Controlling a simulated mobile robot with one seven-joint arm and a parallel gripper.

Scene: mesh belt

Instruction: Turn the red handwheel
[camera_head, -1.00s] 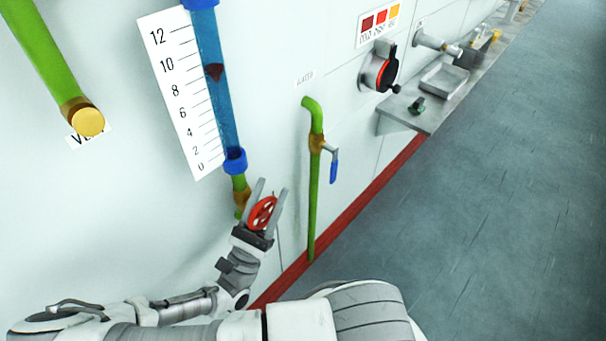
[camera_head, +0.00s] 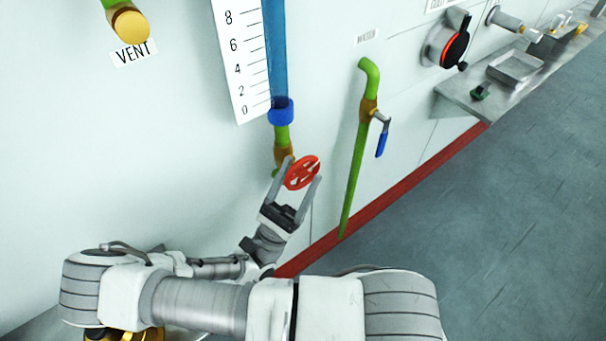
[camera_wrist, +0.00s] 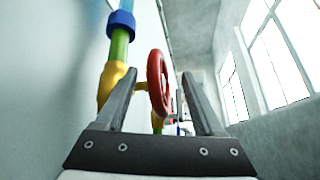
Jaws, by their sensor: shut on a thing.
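The red handwheel (camera_head: 302,173) sits on a brass valve (camera_head: 283,155) below the blue gauge tube, near the white wall. My gripper (camera_head: 303,170) reaches up to it from below, with one finger on each side of the wheel, and is shut on it near the fingertips. In the wrist view the handwheel (camera_wrist: 158,84) stands nearly edge-on between the two fingers (camera_wrist: 157,88), with the yellow valve body behind the left finger. The exact contact points are not clear.
A green water pipe (camera_head: 355,165) with a blue lever (camera_head: 382,143) stands to the right. A round black and red switch (camera_head: 450,47) and a metal shelf (camera_head: 462,98) are farther right. A numbered scale (camera_head: 240,60) is above. The grey floor (camera_head: 500,230) is clear.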

